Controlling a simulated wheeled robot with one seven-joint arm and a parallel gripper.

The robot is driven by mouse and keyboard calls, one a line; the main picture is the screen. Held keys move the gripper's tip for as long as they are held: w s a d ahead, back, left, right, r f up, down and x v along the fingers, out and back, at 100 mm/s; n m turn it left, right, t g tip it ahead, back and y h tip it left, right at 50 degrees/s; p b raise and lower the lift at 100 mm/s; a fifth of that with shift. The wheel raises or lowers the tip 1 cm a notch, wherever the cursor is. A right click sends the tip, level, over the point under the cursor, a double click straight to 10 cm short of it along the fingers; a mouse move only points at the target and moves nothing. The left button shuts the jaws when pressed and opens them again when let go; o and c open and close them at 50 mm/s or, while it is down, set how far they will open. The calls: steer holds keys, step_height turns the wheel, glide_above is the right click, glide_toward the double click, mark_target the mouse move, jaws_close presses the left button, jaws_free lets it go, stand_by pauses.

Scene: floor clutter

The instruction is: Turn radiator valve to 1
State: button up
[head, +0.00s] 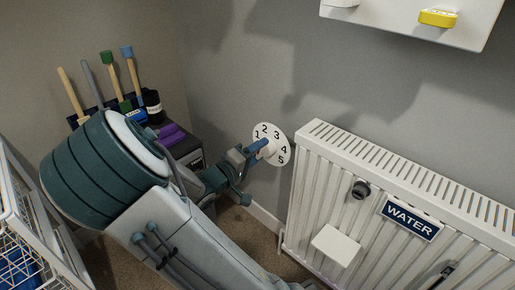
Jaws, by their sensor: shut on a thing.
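The radiator valve has a white round dial (284,142) on the grey wall, just left of the radiator, with the numbers 1 to 5 around it. Its pale knob (268,149) shows in the middle of the dial, partly covered. My gripper (260,147) reaches in from the left and is shut on the valve knob. Its blue-grey finger crosses the dial's left side, just below the number 1. The knob's pointer is not clear, so I cannot tell which number it is set to.
A white radiator (390,165) with a WATER sign (409,220) stands close right of the valve. A dark box (187,147) with several handled tools is behind my arm. A white wire rack (22,235) is at left; a white shelf (400,18) hangs above.

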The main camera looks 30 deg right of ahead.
steer(key=n+p, duration=0.4)
steer(key=shift+r, duration=0.15)
steer(key=n+p, duration=0.4)
steer(key=n, duration=0.1)
steer(key=n+p, duration=0.2)
steer(key=p, duration=0.1)
steer(key=n+p, duration=0.3)
steer(key=shift+s+f, duration=0.1)
steer(key=shift+f, duration=0.1)
steer(key=shift+s+f+n+p, duration=0.1)
steer(key=shift+f+n+p, duration=0.1)
steer(key=shift+n+p, duration=1.5)
steer(key=shift+n, duration=0.3)
steer(key=shift+c, duration=0.2)
steer(key=o, duration=1)
